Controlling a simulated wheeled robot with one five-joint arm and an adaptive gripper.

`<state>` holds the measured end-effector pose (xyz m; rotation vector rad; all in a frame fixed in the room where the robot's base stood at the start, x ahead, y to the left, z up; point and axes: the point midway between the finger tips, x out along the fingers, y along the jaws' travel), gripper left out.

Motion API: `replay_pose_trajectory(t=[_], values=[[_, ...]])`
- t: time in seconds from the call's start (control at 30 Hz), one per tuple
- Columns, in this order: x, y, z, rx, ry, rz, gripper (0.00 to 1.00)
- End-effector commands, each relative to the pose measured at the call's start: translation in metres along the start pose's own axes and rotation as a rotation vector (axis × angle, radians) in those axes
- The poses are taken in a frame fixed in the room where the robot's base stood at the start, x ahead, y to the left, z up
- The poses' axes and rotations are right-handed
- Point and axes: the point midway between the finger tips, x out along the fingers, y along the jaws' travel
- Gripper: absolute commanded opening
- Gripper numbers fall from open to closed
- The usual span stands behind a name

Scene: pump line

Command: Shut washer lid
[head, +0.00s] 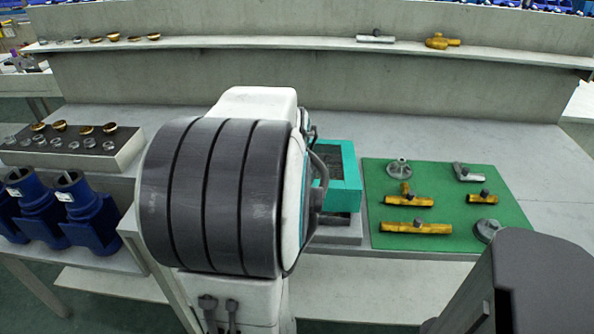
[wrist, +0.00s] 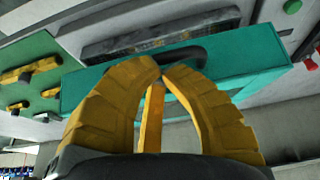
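The washer (head: 346,197) is a teal box on the bench, partly hidden behind my arm in the head view. Its upper part shows a dark recessed area inside a teal rim. In the wrist view the teal washer (wrist: 245,72) fills the middle, with a black bar handle (wrist: 193,52) along its edge. How far the lid is open I cannot tell. My gripper (wrist: 162,66) has yellow fingers with their tips nearly together, right at the handle. The tips overlap the handle in the picture; whether they touch it is unclear. My gripper is hidden in the head view.
A green mat (head: 458,236) with several brass and grey fittings lies right of the washer. A dark block (head: 115,150) with small parts and blue pumps (head: 88,212) stand at left. Red (wrist: 311,65) and green (wrist: 290,6) buttons show in the wrist view. A shelf (head: 250,42) runs behind.

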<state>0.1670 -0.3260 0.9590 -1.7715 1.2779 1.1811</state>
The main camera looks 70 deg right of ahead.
Motion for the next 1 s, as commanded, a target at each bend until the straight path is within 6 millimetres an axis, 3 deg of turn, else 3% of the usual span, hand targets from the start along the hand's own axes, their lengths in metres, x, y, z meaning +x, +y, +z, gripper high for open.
replay_pose_trajectory(t=[0.03, 0.4, 1.0], values=[[0.015, 0.000, 0.007, 0.000, 0.022, 0.000, 0.00], [0.043, 0.000, 0.024, 0.000, 0.078, 0.000, 0.00], [0.057, 0.000, 0.033, 0.000, 0.077, 0.001, 0.00]])
